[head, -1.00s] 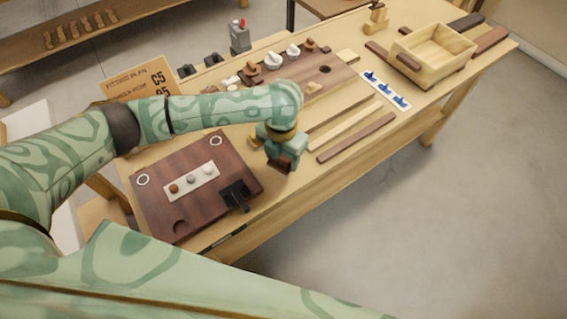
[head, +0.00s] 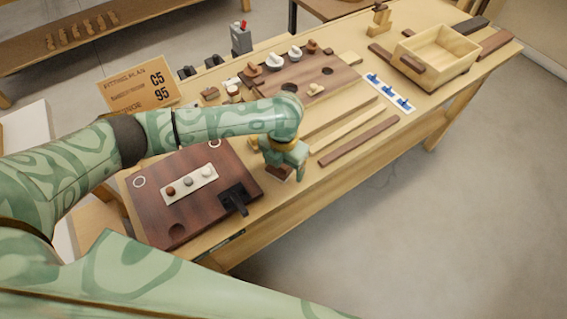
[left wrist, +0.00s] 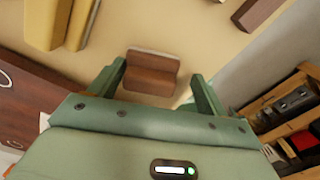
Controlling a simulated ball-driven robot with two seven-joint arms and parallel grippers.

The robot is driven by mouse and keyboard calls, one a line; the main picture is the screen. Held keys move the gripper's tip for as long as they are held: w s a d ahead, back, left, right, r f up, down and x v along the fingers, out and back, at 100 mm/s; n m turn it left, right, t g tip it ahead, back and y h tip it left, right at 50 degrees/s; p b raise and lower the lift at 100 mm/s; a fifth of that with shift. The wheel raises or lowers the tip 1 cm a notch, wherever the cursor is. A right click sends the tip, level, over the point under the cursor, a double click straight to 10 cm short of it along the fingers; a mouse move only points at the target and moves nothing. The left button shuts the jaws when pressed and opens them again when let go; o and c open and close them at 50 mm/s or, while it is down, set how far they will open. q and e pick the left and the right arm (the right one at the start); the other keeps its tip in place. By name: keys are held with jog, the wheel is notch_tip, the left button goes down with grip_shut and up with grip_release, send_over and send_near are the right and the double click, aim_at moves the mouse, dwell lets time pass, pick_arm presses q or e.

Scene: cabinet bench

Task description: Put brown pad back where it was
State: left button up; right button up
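The brown pad, a small stepped dark-brown block with a pale edge (left wrist: 151,73), lies between the spread fingers of my left gripper (left wrist: 160,86) in the left wrist view. A gap shows between the pad and the right-hand finger. In the head view the left gripper (head: 285,168) points down at the bench's front edge. The pad (head: 279,174) is partly hidden there. It appears to be on or very near the bench top; the exact contact is unclear. My right gripper is not in view.
A dark-red board (head: 165,205) with a black latch lies left of the gripper. Wooden strips (head: 358,140) lie to its right, with a blue-and-white card (head: 389,92) and a wooden box (head: 455,62) beyond. A board with knobs (head: 318,75) lies behind. The floor is clear in front.

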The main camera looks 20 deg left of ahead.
pick_arm(q)
notch_tip(320, 180, up, 12)
jog(key=p, duration=0.5)
jog(key=shift+r, duration=0.15)
